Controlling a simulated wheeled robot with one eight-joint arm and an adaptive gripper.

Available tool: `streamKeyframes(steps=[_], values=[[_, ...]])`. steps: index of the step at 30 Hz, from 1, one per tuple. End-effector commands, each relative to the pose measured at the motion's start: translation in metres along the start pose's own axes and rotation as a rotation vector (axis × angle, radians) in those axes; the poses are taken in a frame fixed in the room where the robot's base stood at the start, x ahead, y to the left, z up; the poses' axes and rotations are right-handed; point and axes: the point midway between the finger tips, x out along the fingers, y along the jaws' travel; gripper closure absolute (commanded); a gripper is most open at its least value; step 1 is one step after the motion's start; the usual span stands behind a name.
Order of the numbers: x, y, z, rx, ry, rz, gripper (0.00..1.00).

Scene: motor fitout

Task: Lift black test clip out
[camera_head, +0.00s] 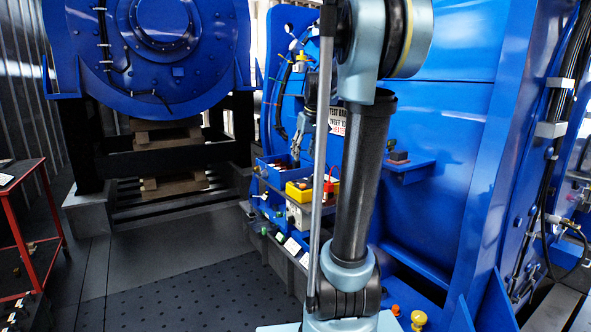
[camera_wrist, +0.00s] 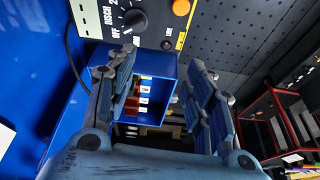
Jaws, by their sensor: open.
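My gripper (camera_wrist: 164,62) is open in the wrist view, its two dark blue-grey fingers apart and nothing visibly held between them. A blue open box (camera_wrist: 152,65) lies beyond and between the fingers. Inside it are copper-coloured terminals (camera_wrist: 144,89) with small white labels; the left finger hides part of them. I cannot pick out the black test clip for certain in either view. In the head view, a blue box (camera_head: 264,167) with small parts in it stands on the ledge by the large blue housing.
A control panel (camera_wrist: 146,22) with a black dial and orange button borders the box. A yellow box (camera_head: 298,191) and a red clip-like part (camera_head: 328,188) sit on the ledge. A red cart (camera_head: 48,190) stands left. The dark floor (camera_head: 180,290) is clear.

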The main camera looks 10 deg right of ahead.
Motion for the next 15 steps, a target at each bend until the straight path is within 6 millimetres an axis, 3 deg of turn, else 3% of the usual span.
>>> streamKeyframes(steps=[1,6,10,15], values=[[0.0,0.008,-0.017,-0.008,0.006,-0.002,0.52],[0.003,0.028,-0.062,-0.042,0.027,-0.009,0.52],[0.006,0.039,-0.086,-0.061,0.039,-0.011,0.52],[0.01,0.046,-0.101,-0.074,0.047,-0.014,0.52]])
